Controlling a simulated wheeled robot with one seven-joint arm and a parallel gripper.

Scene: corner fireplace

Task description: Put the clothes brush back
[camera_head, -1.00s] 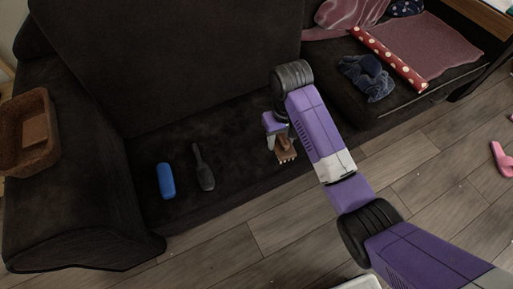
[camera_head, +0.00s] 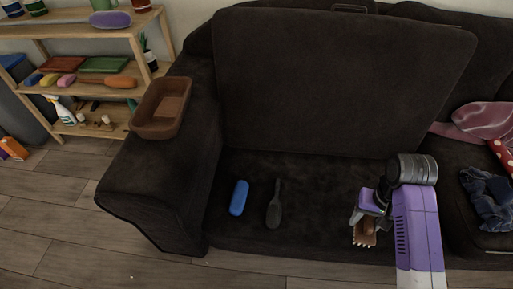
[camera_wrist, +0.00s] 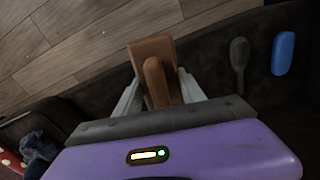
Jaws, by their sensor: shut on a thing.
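My gripper (camera_head: 366,219) is shut on a brown wooden clothes brush (camera_head: 362,238) with pale bristle tufts, held over the front of the sofa seat. In the wrist view the clothes brush (camera_wrist: 152,48) shows as a brown block with a raised grip, and my gripper's fingers (camera_wrist: 158,88) close on that grip from both sides. A brown basket (camera_head: 144,127) sits on the sofa's left arm, well left of my gripper. A flat lighter brown patch shows inside it; I cannot tell whether it is an object.
A blue case (camera_head: 239,198) and a dark paddle-shaped brush (camera_head: 274,205) lie on the dark sofa seat (camera_head: 315,185). A wooden shelf (camera_head: 146,82) with several items stands at the left. Blue cloth (camera_head: 487,195) lies at the right. The floor in front is clear.

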